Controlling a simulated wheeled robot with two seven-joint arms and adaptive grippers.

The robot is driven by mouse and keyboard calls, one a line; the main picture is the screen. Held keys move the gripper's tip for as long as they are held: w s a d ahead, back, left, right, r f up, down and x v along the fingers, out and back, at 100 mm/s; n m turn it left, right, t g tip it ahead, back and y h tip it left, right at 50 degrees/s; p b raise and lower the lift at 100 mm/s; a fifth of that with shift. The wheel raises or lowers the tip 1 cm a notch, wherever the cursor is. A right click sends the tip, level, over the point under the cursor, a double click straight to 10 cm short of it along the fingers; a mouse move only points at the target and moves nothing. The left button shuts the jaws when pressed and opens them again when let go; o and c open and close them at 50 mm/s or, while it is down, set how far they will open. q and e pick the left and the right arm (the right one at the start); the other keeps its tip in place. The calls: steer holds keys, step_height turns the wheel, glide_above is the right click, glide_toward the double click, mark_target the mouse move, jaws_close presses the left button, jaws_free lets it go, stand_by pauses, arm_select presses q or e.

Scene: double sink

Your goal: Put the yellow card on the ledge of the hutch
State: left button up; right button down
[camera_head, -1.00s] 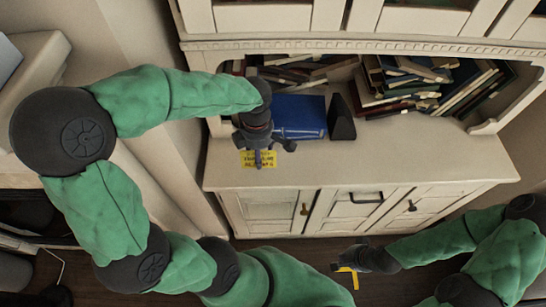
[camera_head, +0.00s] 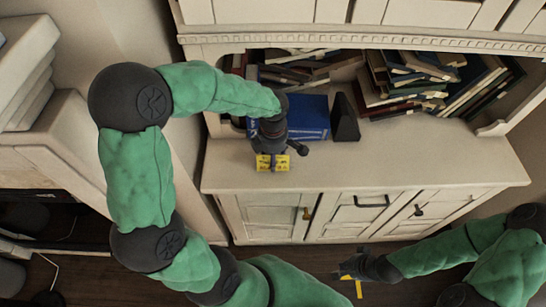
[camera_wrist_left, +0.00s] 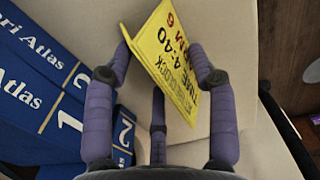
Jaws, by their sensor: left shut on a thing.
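The yellow card (camera_head: 273,163) is folded and has dark print. My left gripper (camera_head: 272,154) is shut on it, over the left part of the hutch's cream ledge (camera_head: 410,165). In the left wrist view, the card (camera_wrist_left: 170,65) is tilted between the dark fingers (camera_wrist_left: 160,70), its print readable in part. Whether the card touches the ledge cannot be told. My right gripper (camera_head: 349,269) is low at the front of the hutch, away from the card. A thin yellow piece (camera_head: 358,287) shows at it; whether it is held is unclear.
Blue atlas volumes (camera_head: 307,117) and a dark bookend (camera_head: 345,118) stand behind the card. Several stacked and leaning books (camera_head: 410,80) fill the back shelf. The ledge's middle and right are clear. Cabinet doors (camera_head: 345,214) are below it.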

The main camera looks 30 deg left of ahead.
arm_select(q)
steer(key=o, duration=0.7)
steer(key=shift+o, duration=0.2)
step_height(320, 180, up, 12)
steer(key=p, duration=0.4)
steer(key=shift+s, duration=0.1)
